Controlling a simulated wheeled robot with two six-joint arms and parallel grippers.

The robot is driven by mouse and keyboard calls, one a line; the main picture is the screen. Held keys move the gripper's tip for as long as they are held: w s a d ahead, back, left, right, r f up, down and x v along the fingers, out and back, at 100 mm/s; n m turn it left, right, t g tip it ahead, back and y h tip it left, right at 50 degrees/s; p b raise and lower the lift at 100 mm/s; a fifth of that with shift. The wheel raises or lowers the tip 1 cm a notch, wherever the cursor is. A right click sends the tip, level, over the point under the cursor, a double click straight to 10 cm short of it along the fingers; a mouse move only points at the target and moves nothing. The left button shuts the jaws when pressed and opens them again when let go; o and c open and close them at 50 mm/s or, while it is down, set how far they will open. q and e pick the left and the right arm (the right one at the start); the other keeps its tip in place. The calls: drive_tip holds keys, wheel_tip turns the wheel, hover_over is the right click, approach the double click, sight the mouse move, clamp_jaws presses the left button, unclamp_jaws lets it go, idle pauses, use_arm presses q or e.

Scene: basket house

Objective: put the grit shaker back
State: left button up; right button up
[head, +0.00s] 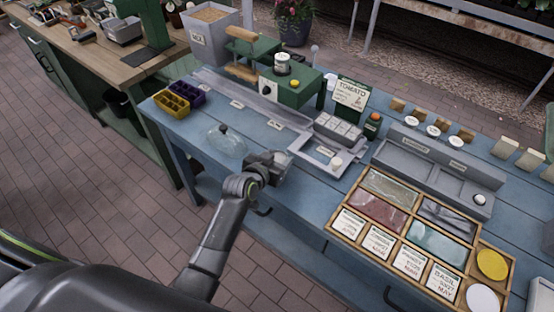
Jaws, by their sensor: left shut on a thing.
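My left gripper (277,167) is over the front part of the blue bench, left of a small grey tray. It is shut on the grit shaker, of which only a pale grey, partly see-through bit (284,157) shows at the jaws. The gripper hides most of it, so I cannot tell its tilt or whether it touches the bench. The small grey tray (318,160) has a label and a white round knob at its right end. My right gripper is not in view.
A clear glass dome (227,141) stands left of my gripper. A green press (292,90), a tomato sign (350,94) and a green bottle with an orange cap (372,125) stand behind. A wooden seed-packet box (355,226) lies right. Bare blue bench shows between dome and gripper.

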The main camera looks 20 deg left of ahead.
use_arm(q)
drive_tip(key=shift+f, duration=0.35)
drive_tip(key=shift+f, duration=0.1)
drive_tip(key=o, duration=1.1)
drive_tip(key=shift+f, duration=0.1)
drive_tip(key=shift+r, duration=0.25)
drive_tip(key=b+v, duration=0.1)
drive_tip(key=v, duration=1.1)
